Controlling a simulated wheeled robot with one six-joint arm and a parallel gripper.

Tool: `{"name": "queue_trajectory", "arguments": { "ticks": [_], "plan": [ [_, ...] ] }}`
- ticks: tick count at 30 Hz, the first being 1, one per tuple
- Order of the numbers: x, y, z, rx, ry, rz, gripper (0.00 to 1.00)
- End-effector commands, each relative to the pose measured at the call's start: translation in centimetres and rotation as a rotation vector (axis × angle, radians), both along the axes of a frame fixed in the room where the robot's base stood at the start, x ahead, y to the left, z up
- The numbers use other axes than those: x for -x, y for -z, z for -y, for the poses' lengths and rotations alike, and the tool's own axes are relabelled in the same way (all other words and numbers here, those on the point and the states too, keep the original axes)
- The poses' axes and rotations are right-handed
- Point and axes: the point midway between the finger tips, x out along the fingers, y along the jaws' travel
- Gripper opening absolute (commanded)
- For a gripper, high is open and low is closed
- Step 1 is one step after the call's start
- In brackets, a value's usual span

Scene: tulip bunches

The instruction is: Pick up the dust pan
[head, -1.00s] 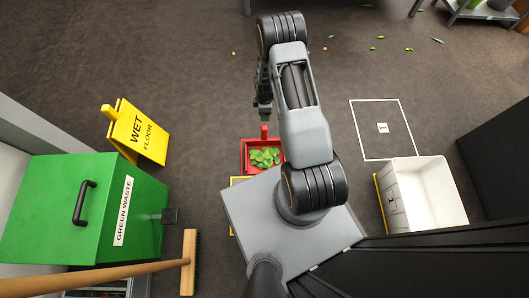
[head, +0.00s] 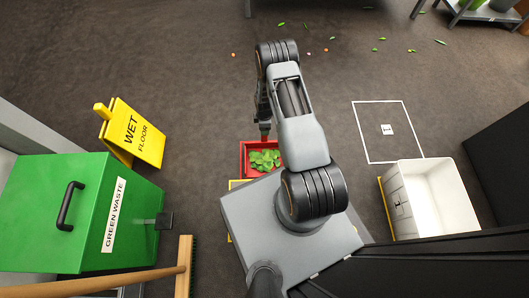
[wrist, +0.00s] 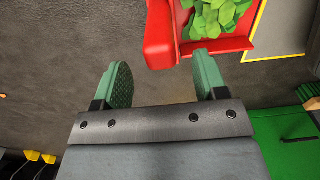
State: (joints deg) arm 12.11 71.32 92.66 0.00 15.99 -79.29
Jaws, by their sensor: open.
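My gripper (wrist: 161,62) is open and empty, with one green-padded finger on each side of the handle's line. In the head view my gripper is partly hidden by my arm, close to the handle's far end.
A green waste bin (head: 42,215), a yellow wet floor sign (head: 132,133) and a broom (head: 184,265) are at the left. A white crate (head: 440,200) and a marked floor square (head: 388,132) are at the right. Small leaves and orange bits lie on open floor at the back.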

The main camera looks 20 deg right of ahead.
Motion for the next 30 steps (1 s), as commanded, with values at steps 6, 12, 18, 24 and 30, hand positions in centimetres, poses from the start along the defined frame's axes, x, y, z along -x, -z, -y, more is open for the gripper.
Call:
{"name": "queue_trajectory", "arguments": {
  "ticks": [6, 12, 18, 24, 30],
  "plan": [
    [-0.1, 3.1, -0.1, -0.001, 0.000, 0.000, 0.66],
    [-0.1, 3.0, -0.1, -0.001, 0.000, 0.001, 0.66],
    [-0.1, 3.0, -0.1, -0.001, 0.000, 0.001, 0.51],
    [-0.1, 3.0, -0.1, -0.001, 0.000, 0.001, 0.32],
    [-0.1, 3.0, -0.1, -0.001, 0.000, 0.001, 0.12]
  ]
}}
